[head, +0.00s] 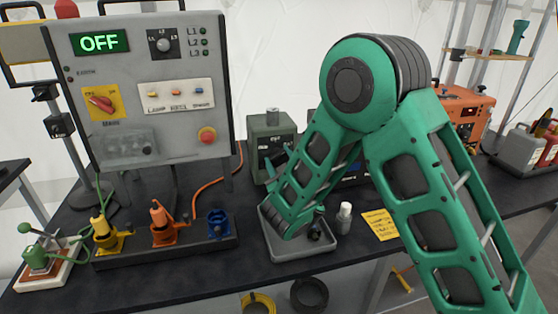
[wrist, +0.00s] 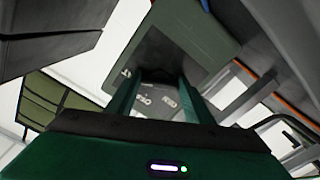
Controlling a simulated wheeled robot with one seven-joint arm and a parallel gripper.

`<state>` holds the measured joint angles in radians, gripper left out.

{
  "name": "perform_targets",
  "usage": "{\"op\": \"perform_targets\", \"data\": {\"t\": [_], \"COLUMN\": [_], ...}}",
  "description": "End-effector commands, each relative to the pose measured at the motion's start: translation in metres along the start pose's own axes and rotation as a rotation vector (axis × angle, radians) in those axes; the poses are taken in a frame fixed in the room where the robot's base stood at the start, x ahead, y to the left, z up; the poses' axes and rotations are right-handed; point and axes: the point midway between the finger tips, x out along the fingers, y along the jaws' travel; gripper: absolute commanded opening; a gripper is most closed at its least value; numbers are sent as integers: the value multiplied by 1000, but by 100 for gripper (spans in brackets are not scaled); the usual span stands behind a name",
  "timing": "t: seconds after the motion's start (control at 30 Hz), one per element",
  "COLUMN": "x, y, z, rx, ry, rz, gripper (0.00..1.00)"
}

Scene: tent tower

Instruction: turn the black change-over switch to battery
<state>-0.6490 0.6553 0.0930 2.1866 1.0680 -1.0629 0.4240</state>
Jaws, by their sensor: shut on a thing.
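The black change-over switch is on the front of a grey-green box (head: 272,130), on a dark plate with white lettering (head: 275,150). In the wrist view the plate (wrist: 155,102) shows OFF, GEN and part of a third word. My gripper (wrist: 160,85) is at the front of this box (wrist: 190,30), its two green fingers either side of the plate's middle. It is shut on the switch, whose handle is dark and hard to make out between the fingers. Which mark the handle points to cannot be told. In the head view my arm partly covers the box.
A grey control panel (head: 145,75) reading OFF stands at the left. Plug sockets (head: 163,225) line the table front. A grey tray (head: 285,252), a white bottle (head: 344,218) and a yellow note (head: 380,224) lie below my arm. An orange unit (head: 470,110) stands at the right.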

Motion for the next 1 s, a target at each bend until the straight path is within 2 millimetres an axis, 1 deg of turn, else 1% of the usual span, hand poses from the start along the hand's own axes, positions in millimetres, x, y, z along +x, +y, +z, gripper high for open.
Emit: {"op": "perform_targets", "data": {"t": [0.37,0.4,0.47,0.5,0.83,1.0], "x": [0,0,0,0,-2,-13], "y": [1,1,1,1,0,-1], "z": [1,1,1,1,0,1], "rx": [6,6,6,6,5,4], "ry": [-2,-2,-2,-1,0,-2], "rz": [1,1,1,1,0,-2], "gripper": [24,49,64,66,66,66]}}
